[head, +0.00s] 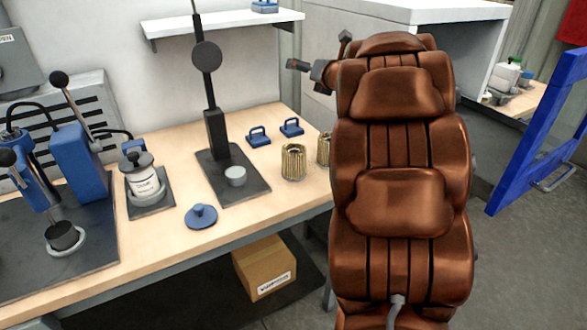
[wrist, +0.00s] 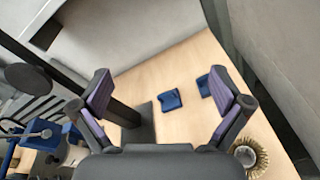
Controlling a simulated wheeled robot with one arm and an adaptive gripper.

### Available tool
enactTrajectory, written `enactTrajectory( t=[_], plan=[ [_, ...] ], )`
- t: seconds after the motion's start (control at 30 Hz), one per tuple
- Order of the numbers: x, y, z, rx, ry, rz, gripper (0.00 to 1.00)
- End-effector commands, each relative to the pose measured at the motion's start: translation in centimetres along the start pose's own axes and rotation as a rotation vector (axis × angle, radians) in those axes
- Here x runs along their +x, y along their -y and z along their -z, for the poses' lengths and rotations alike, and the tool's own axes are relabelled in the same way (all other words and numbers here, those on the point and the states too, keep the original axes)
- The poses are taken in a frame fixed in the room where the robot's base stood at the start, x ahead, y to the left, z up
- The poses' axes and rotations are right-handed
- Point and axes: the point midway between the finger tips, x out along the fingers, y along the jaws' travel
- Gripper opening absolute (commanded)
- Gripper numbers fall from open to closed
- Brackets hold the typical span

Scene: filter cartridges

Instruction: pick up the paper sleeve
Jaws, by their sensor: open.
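A tan pleated cylinder (head: 293,162), which looks like the paper sleeve, stands upright on the workbench near its right end. A second pleated cylinder (head: 324,148) stands just right of it, partly hidden by my brown arm. In the wrist view one pleated cylinder (wrist: 258,153) shows at lower right, outside the right finger and partly hidden; I cannot tell which of the two it is. My gripper (wrist: 165,105) is open and empty above the bench, its fingers wide apart. In the head view only parts of it (head: 320,60) show beside my arm.
Two blue handled pieces (head: 260,137) lie behind the sleeves. A dark stand (head: 212,120) with a tall post rises to their left. A blue knobbed disc (head: 201,216) lies near the front edge. A press (head: 72,160) fills the left. A cardboard box (head: 263,266) sits below the bench.

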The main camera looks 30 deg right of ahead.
Motion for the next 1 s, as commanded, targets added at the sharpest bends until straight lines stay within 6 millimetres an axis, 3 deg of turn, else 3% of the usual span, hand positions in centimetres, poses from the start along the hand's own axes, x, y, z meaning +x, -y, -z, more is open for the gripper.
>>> enactTrajectory(
  t=[0.03,0.17,0.4,0.5,0.7,1.0],
  plan=[
    [0.4,1.2,1.5,-0.085,-0.036,-0.045,1.00],
    [0.1,2.5,5.5,-0.313,-0.144,-0.203,1.00],
    [-3.7,5.4,13.4,-0.595,-0.299,-0.516,1.00],
    [-5.5,6.2,15.5,-0.653,-0.334,-0.615,1.00],
    [-7.4,6.7,17.6,-0.696,-0.360,-0.715,1.00],
    [-5.7,5.6,18.8,-0.699,-0.361,-0.719,1.00]
  ],
)
